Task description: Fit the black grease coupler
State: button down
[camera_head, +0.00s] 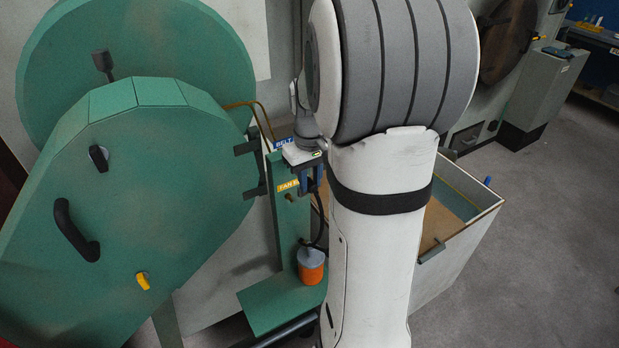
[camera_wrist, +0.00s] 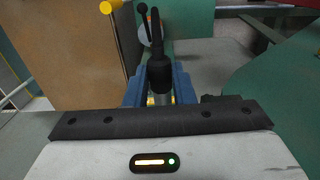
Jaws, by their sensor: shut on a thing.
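My gripper (camera_wrist: 159,92) is shut on the black grease coupler (camera_wrist: 158,70) in the wrist view, with a blue finger on each side of it. A metallic part shows below the coupler's black body. In the head view my gripper (camera_head: 311,178) is beside the upper part of a green post, near its yellow label (camera_head: 288,186). The coupler itself is hard to make out there. A black hose (camera_head: 322,232) runs down from the gripper area to an orange pot with a grey lid (camera_head: 311,262). Any fitting for the coupler is hidden or too small to tell.
The green post (camera_head: 289,230) stands on a green base plate (camera_head: 268,306). A large green guard (camera_head: 130,200) with a black handle fills the left. An open-topped bin (camera_head: 470,240) stands behind my arm. Grey floor (camera_head: 550,210) is clear at the right.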

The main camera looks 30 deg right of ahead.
dwell(0.4)
jog(key=shift+w, duration=1.65)
jog(key=shift+w, duration=0.35)
jog(key=shift+w+p, duration=0.45)
jog(key=shift+w, duration=0.55)
jog(key=c, duration=1.1)
grip_release()
jog(key=shift+c, duration=0.2)
jog(key=shift+r, duration=0.1)
notch_tip(320, 180, up, 8)
jog(key=shift+f+b, duration=0.15)
jog(key=shift+b, duration=0.7)
